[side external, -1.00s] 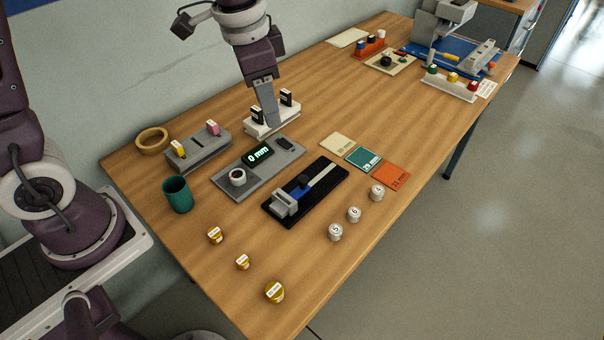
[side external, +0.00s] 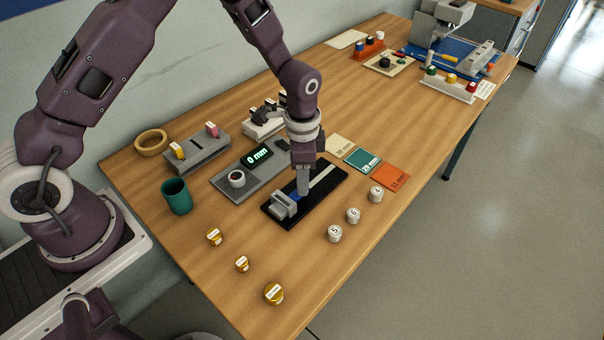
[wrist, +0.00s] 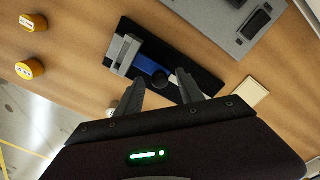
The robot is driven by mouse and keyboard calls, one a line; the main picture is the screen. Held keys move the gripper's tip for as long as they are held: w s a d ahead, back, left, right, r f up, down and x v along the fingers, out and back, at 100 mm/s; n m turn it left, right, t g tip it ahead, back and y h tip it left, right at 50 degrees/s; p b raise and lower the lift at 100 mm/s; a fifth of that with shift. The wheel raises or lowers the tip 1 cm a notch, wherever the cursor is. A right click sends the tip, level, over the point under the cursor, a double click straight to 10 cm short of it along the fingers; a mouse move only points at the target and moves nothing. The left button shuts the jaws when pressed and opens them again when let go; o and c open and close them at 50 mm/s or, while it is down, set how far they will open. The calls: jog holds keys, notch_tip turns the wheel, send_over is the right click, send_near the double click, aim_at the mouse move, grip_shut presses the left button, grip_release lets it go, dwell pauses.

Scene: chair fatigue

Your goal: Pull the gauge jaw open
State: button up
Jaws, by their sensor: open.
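The gauge has a black base (side external: 335,183) with a pale rail and a grey block jaw (side external: 284,206) at its near left end. A blue slide (side external: 295,195) sits against that block. My gripper (side external: 303,188) is down over the slide. The display (side external: 257,155) reads 0 mm.
White numbered weights (side external: 353,215) stand right of the gauge, with yellow-capped pieces (side external: 241,264) in front. Cream, teal and orange cards (side external: 390,177) lie beyond its right end. A green cup (side external: 177,196) stands at left. The table front is mostly clear.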

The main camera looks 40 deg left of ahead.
grip_shut()
dwell(1.3)
